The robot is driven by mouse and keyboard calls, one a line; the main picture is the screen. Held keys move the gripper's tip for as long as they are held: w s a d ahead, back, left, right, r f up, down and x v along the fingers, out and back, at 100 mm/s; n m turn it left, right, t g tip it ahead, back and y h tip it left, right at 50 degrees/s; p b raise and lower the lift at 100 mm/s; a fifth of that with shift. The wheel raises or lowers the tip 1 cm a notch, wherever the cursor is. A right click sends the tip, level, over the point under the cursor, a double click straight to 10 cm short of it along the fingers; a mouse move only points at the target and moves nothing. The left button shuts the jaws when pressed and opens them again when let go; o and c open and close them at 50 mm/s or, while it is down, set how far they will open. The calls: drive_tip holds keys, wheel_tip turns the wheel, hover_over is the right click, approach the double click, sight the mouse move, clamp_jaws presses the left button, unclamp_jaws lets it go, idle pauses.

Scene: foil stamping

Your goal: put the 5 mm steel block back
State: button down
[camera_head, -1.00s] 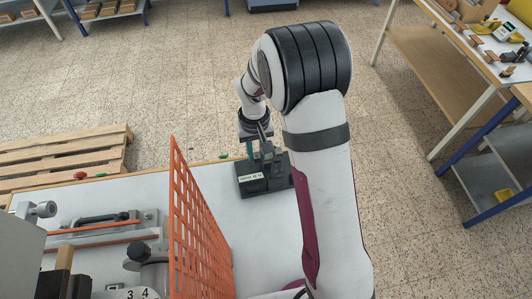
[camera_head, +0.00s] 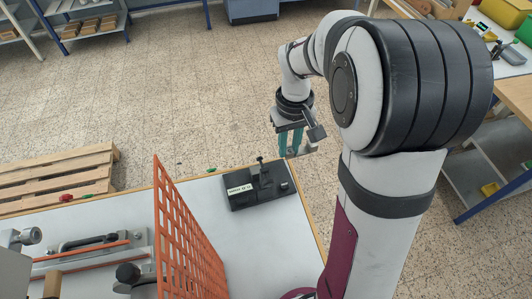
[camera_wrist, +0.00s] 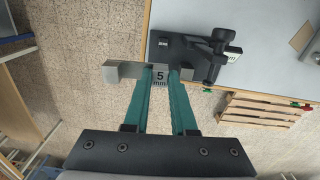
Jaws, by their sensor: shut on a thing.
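My gripper (camera_head: 289,150) is shut on a grey steel block, held past the right edge of the white table, over the floor. In the wrist view, the steel block (camera_wrist: 125,72) sits crosswise between the teal fingertips of my gripper (camera_wrist: 160,74), and its face reads "5 mm". A black fixture (camera_head: 245,200) with a white label and an upright clamp stands at the table's far right corner, left of my gripper. It also shows in the wrist view (camera_wrist: 172,47), beyond the block and apart from it. The label is too small to read surely.
An orange mesh screen (camera_head: 185,240) stands on the white table (camera_head: 255,240), left of the fixture. A wooden pallet (camera_head: 55,178) lies on the floor. A workbench (camera_head: 510,60) stands at the right.

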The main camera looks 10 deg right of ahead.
drive_tip(key=s+a+f, duration=0.2)
drive_tip(key=s, duration=0.4)
drive_tip(key=s+a+f, duration=0.2)
drive_tip(key=s, duration=0.4)
hover_over(239, 234)
drive_tip(key=shift+m, duration=0.4)
drive_tip(key=f, duration=0.6)
drive_tip(key=shift+s+d+f, duration=0.15)
drive_tip(key=shift+d+f, duration=0.15)
drive_tip(key=shift+f, duration=0.1)
drive_tip(key=f, duration=0.4)
drive_tip(key=shift+a, duration=0.3)
drive_tip(key=shift+f, duration=0.15)
drive_tip(key=shift+f, duration=0.1)
drive_tip(key=c, duration=0.7)
unclamp_jaws()
drive_tip(key=shift+c, duration=0.2)
